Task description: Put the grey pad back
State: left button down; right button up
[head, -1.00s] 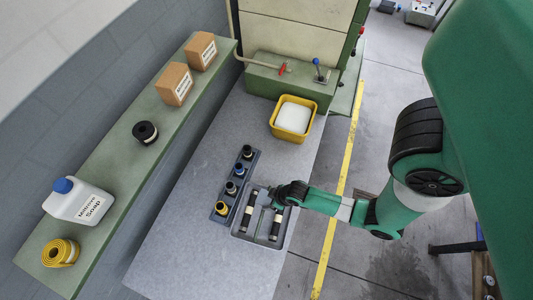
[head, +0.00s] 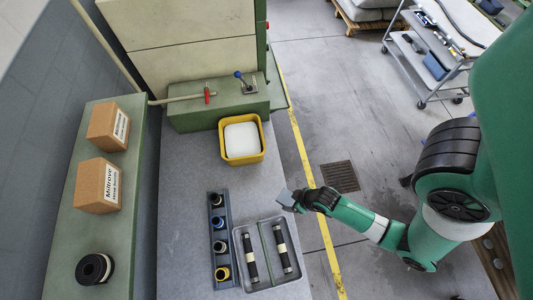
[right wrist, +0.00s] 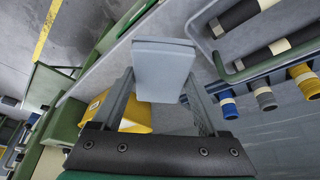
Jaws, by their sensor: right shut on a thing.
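The grey pad (head: 287,198) is a small flat block, held at the tip of my right gripper (head: 298,201). In the right wrist view the pad (right wrist: 163,68) sits between the two fingers, which are shut on it. In the head view it appears just beyond the far right corner of a grey two-compartment tray (head: 236,232). Its height above the bench is hard to judge. A yellow bin (head: 260,157) with a white block (head: 241,138) in it stands farther back on the bench. My left gripper is not in view.
Two dark cylinders with pale bands (head: 250,258) (head: 282,249) lie in the tray. A rack (head: 228,203) with several coloured-ring fittings stands left of it. A green shelf (head: 75,225) holds boxes and a black roll. Bare bench lies between bin and tray.

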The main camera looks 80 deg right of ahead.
jog(key=w+d+f+b, duration=0.1)
jog(key=w+d+f, duration=0.2)
jog(key=w, duration=0.4)
jog(key=b, duration=0.5)
send_near(262, 189)
jog(key=shift+x, duration=0.9)
jog(key=shift+w+d+f, duration=0.15)
jog(key=shift+w+d, duration=0.1)
jog(key=shift+w, duration=0.2)
jog(key=shift+s+b+x, duration=0.2)
jog(key=shift+b+x, duration=0.25)
jog(key=shift+x, duration=0.5)
jog(key=shift+s+b+x, duration=0.15)
jog(key=shift+b+x, duration=0.3)
jog(key=shift+x, duration=0.5)
jog(key=shift+a+f, duration=0.1)
jog(key=shift+f, duration=0.15)
jog(key=o, duration=1.3)
jog(key=shift+o, duration=0.2)
